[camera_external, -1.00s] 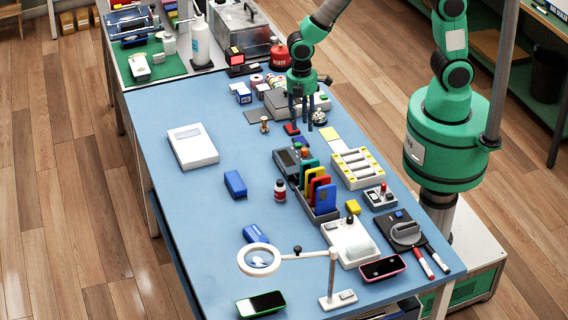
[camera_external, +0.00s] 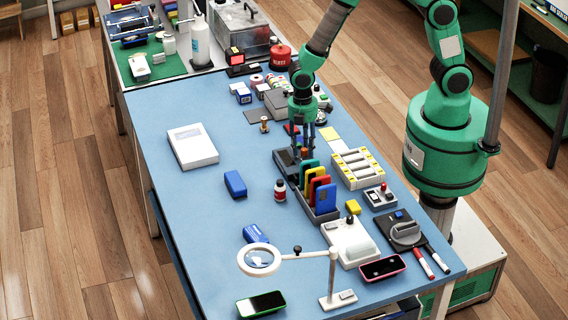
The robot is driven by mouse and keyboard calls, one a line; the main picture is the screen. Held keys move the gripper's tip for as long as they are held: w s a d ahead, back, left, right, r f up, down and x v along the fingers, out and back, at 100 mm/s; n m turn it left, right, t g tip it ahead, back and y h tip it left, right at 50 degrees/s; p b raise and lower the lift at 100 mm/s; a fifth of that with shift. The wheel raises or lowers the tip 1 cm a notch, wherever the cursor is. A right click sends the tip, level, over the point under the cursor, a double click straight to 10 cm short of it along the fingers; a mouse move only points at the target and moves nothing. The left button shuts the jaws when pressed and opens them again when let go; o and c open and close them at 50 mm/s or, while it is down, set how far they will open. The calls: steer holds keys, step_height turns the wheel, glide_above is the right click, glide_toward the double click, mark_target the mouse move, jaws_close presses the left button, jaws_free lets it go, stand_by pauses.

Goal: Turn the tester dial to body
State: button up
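My gripper (camera_external: 303,146) points down over the middle of the blue table (camera_external: 200,220). No dial on that device can be made out from here. A grey round knob (camera_external: 405,231) sits on a dark plate at the table's right side, well away from my gripper. I cannot tell from this view which of these bears the tester dial, and no markings can be read.
A rack of coloured phones or cases (camera_external: 322,202) stands just in front of my gripper. A white tray with several slots (camera_external: 358,168) lies to the right. The table's left part is mostly clear.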

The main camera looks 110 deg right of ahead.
steer(key=shift+c, duration=0.5)
jaws_close()
steer(key=shift+m, duration=0.4)
steer(key=m+p, duration=0.2)
steer(key=m, duration=0.2)
steer(key=shift+r, duration=0.1)
steer(key=shift+m+p, duration=1.15)
steer(key=shift+m, duration=0.85)
steer(key=shift+o, duration=0.5)
jaws_free()
